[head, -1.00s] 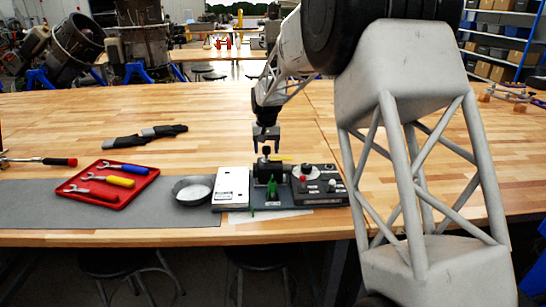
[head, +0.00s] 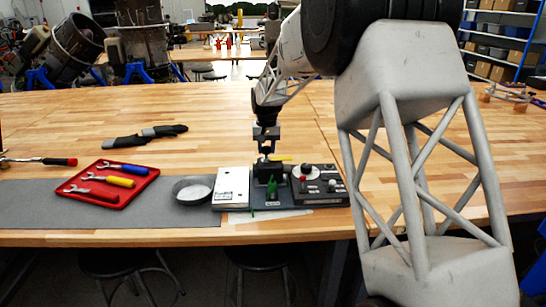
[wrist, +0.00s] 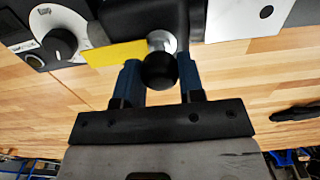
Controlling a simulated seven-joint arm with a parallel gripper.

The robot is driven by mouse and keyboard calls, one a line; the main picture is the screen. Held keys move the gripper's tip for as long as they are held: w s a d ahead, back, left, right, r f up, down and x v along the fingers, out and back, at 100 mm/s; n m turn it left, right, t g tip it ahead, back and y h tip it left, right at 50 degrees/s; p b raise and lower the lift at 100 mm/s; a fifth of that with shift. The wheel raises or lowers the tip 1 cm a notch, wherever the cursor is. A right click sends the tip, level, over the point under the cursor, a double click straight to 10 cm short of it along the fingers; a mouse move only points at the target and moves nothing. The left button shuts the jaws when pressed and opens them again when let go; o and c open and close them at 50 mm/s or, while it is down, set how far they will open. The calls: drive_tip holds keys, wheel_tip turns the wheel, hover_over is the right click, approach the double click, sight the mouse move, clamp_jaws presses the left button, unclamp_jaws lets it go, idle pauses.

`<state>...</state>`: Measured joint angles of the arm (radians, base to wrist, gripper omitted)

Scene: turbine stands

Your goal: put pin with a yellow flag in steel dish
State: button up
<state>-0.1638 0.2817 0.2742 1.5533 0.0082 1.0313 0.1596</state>
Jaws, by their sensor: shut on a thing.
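The pin shows in the wrist view as a round black knob (wrist: 159,71) on a metal shank, with its yellow flag (wrist: 115,53) out to the left. In the head view the yellow flag (head: 280,157) lies at the black fixture (head: 267,172). My gripper (head: 267,152) is at the top of the pin, its fingers on both sides of the knob; it also shows in the wrist view (wrist: 160,82). It is shut on the pin, which still stands at the fixture. The pin's lower end is hidden. The steel dish (head: 193,190) stands left of the fixture, beside a white box.
The white box (head: 231,187) stands between dish and fixture. A dark control box (head: 318,185) with knobs is on the right. A red tray (head: 107,186) holds several tools. A black glove (head: 145,137) lies behind. The table beyond the fixture is clear.

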clamp_jaws()
drive_tip(key=shift+r, duration=0.85)
drive_tip(key=shift+r, duration=1.75)
drive_tip(key=shift+a, duration=0.1)
drive_tip(key=s+a+f, duration=0.3)
drive_tip(key=s+a, duration=0.7)
drive_tip(key=a, duration=0.1)
drive_tip(key=s+a+f, duration=0.4)
drive_tip(key=s+a, duration=0.7)
drive_tip(key=shift+s+a, duration=0.15)
drive_tip(key=shift+a, duration=0.15)
